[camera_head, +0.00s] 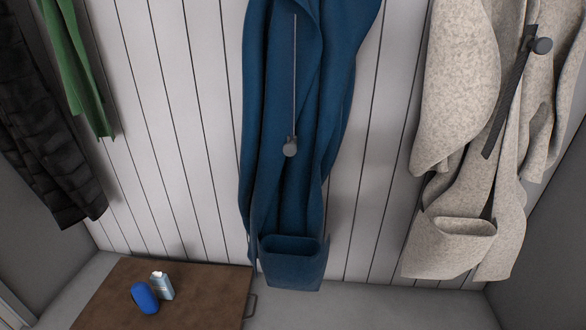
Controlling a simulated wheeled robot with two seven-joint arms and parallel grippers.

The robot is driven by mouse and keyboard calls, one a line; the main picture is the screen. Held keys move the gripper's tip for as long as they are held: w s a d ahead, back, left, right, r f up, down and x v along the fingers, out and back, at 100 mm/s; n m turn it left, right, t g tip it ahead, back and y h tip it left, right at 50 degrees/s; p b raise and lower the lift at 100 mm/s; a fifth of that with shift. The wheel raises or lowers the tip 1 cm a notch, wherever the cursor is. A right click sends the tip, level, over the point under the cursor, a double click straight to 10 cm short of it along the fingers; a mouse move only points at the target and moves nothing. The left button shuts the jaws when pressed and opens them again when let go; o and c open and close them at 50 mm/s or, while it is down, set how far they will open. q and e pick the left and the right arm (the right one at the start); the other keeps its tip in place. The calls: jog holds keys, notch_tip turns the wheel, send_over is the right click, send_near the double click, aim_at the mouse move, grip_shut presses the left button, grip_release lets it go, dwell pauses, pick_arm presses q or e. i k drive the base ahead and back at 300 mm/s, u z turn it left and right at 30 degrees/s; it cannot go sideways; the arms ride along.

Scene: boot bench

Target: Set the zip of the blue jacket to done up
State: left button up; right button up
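The blue jacket (340,75) hangs against the white panelled wall in the middle of the view; its top is cut off by the frame edge. A thin grey zip track (295,70) runs down its front. A round grey zip pull (290,148) sits at the lower end of this track. An open-topped blue pocket (290,262) is at the jacket's bottom. Neither of my grippers is in view.
A black quilted coat (35,130) and green cloth (75,60) hang at left.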

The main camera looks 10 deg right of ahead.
aim_at(291, 148)
jog(key=z, duration=2.1)
jog(key=k, duration=1.3)
jog(key=u, duration=2.1)
jog(key=i, duration=0.5)
